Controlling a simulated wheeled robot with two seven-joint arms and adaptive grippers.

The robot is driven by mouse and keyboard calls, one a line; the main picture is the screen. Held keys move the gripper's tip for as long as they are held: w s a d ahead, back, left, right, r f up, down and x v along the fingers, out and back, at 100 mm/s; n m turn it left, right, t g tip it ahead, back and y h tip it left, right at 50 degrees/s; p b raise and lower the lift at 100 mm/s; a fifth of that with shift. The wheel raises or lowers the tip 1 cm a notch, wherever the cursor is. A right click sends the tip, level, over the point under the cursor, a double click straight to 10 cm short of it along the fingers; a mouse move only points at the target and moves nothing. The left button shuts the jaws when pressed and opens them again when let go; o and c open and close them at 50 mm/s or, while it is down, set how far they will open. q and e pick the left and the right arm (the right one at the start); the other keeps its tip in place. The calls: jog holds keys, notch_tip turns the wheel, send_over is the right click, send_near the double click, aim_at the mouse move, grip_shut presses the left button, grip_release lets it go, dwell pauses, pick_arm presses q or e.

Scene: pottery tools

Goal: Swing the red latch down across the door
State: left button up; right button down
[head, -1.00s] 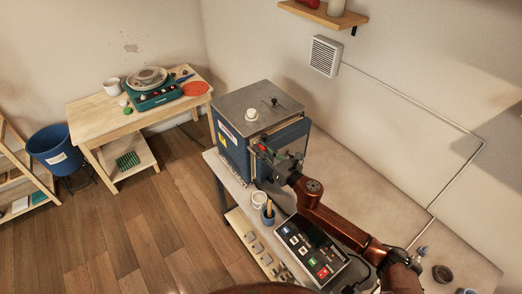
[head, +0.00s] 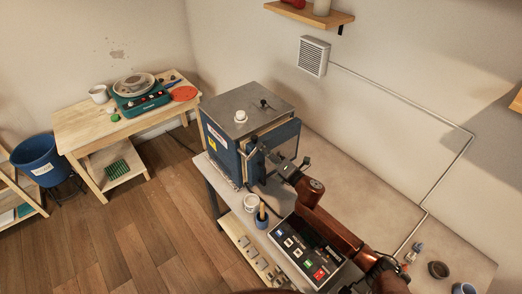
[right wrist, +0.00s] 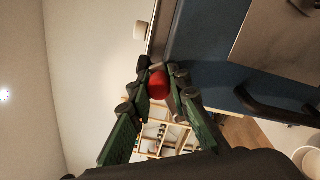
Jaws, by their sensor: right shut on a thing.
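The blue kiln (head: 222,148) with a grey top stands on the bench, its door side facing my right arm. My right gripper (head: 258,158) is at the upper part of the door side, and its dark fingers partly hide it. In the right wrist view, the green-sided fingers of this gripper (right wrist: 160,85) close around the red latch (right wrist: 158,86), whose rounded red end shows between the tips. The blue door (right wrist: 215,65) lies just right of the fingers, with a dark handle (right wrist: 275,108). The latch is hidden in the head view. My left gripper is out of view.
A white knob (head: 240,117) sits on the kiln top.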

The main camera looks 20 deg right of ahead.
jog(key=m, duration=0.1)
jog(key=f+m, duration=0.1)
jog(key=m, duration=0.2)
jog(key=shift+w+d+f, duration=0.2)
jog(key=shift+d+f, duration=0.15)
jog(key=shift+d, duration=0.05)
jog(key=shift+w+d+f+m, duration=0.1)
jog(key=shift+f+m, duration=0.35)
jog(key=shift+m, duration=0.5)
jog(key=shift+d+f+m, duration=0.1)
jog(key=shift+f+m, duration=0.3)
jog(key=shift+m, duration=0.55)
jog(key=shift+f, duration=0.1)
jog(key=c, duration=1.8)
grip_release()
jog(key=shift+f, duration=0.2)
jog(key=v, duration=1.2)
